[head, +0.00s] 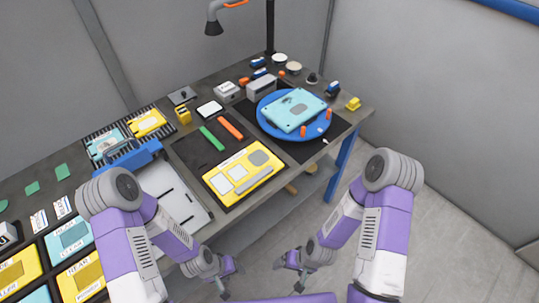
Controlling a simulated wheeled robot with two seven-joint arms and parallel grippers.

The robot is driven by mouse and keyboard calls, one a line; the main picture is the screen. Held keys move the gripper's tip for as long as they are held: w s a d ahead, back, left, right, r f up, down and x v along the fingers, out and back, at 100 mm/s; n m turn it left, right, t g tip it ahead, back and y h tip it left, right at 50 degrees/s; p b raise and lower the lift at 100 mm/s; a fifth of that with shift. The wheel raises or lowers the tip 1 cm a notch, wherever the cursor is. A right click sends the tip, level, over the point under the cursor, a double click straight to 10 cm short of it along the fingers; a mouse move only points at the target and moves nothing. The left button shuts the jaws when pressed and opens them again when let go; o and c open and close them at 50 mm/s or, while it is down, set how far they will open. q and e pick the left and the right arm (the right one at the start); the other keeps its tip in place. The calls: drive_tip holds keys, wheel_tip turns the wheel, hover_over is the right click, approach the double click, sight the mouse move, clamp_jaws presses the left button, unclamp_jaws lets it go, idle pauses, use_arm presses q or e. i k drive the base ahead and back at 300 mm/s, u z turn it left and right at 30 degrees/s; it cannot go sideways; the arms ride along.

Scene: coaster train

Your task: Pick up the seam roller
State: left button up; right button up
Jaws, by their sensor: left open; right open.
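I cannot surely tell which thing is the seam roller. Small tools that could include it stand at the table's back right: a dark knob-like piece (312,78), a blue and black piece (333,90) and a yellow piece (353,103). They are too small to read. My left gripper (229,279) is open and empty, low in front of the table's front edge. My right gripper (292,264) is also open and empty, to the right of it. Both are well away from these tools, and neither touches anything.
A blue round turntable (263,122) bears a light-blue plate (294,108). A yellow board (221,189) lies near the front edge, with a green bar (212,138) and an orange bar (231,128) behind it. A lamp (214,22) hangs above the back. Floor to the right is clear.

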sight(334, 89)
drive_tip(key=z, duration=2)
drive_tip(key=i, duration=3.55)
drive_tip(key=u, duration=4.3)
drive_tip(key=i, duration=0.1)
drive_tip(key=z, duration=0.05)
